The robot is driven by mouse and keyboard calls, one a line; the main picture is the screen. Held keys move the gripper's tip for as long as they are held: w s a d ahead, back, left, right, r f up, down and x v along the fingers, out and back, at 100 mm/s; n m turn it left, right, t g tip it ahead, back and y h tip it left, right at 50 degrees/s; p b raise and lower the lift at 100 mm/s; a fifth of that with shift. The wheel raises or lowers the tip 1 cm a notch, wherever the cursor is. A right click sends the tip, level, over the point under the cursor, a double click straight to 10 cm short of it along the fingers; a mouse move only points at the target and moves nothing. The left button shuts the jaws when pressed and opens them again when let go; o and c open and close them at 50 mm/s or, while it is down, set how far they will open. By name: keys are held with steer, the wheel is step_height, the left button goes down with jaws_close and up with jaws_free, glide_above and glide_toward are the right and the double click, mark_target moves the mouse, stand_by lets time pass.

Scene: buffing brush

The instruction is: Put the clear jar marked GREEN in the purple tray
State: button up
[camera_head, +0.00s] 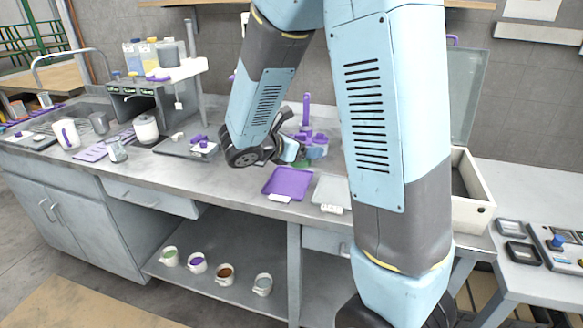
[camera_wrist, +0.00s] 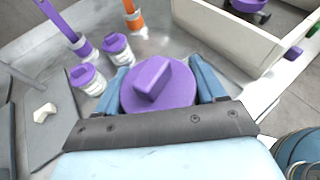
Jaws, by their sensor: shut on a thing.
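My gripper (camera_head: 306,152) is over the counter behind the trays. In the wrist view its two blue fingers (camera_wrist: 163,78) are shut around a jar with a round purple lid (camera_wrist: 158,88).
A pale grey tray (camera_head: 331,190) lies right of the purple one. Two small purple-lidded jars (camera_wrist: 86,79) (camera_wrist: 117,47) stand close beside the held jar. A white open-topped box (camera_head: 470,208) stands to the right. Several cups (camera_head: 223,274) sit on the lower shelf.

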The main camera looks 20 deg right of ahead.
steer(key=w+f, duration=0.4)
steer(key=w+a+f, duration=0.1)
steer(key=w+f, duration=0.1)
steer(key=shift+w+f, duration=0.2)
steer(key=shift+f, duration=0.15)
steer(key=shift+a+f, duration=0.1)
steer(key=shift+f, duration=1.4)
steer(key=o, duration=1.3)
steer(key=shift+f, duration=0.1)
